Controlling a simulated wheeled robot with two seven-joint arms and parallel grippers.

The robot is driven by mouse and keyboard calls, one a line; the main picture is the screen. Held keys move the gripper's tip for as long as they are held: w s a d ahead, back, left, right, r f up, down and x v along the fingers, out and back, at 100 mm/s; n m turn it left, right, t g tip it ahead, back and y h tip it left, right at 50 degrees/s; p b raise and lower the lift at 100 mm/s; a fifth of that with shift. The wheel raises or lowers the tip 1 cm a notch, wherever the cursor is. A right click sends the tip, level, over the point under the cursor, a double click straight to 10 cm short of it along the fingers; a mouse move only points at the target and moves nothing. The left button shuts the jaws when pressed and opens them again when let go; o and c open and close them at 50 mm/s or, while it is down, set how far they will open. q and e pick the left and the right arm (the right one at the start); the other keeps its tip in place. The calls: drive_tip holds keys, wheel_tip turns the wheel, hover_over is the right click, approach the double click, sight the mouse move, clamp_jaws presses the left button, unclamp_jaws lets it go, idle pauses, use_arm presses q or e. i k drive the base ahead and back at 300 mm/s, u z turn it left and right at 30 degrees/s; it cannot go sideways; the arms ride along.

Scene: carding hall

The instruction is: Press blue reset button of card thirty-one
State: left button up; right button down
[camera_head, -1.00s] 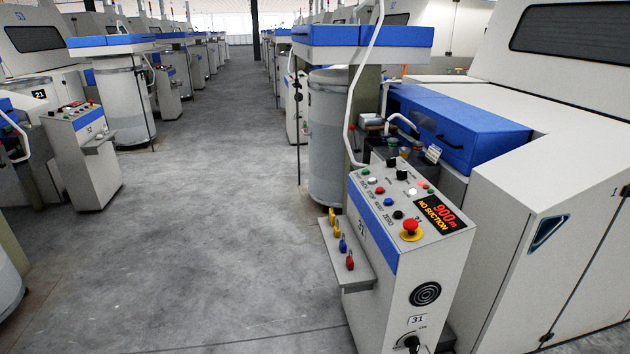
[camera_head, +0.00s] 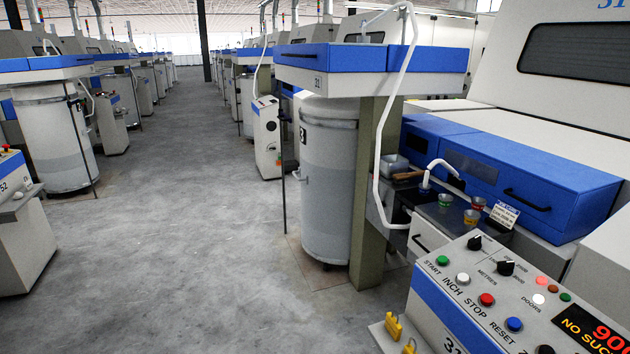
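The control console of card thirty-one (camera_head: 450,300) stands at the lower right of the head view, cut off by the bottom and right edges. Its sloped top has a row of buttons: green START, white INCH, red STOP and the blue RESET button (camera_head: 514,324). A black button (camera_head: 545,350) labelled ZERO sits at the bottom edge. A display (camera_head: 595,335) with red and yellow lettering is partly cut off; it read 900 m and NO SUCTION a second ago. Neither of my grippers shows in the view.
A blue-topped can stand (camera_head: 340,62) with a white can (camera_head: 329,180) stands behind the console. A white hose (camera_head: 385,120) hangs beside its post. Another console (camera_head: 20,225) is at left. The grey aisle floor (camera_head: 190,230) is clear.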

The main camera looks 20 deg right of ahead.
sight(514, 324)
drive_tip(key=z, duration=1)
drive_tip(key=i, duration=0.95)
drive_tip(key=z, duration=0.75)
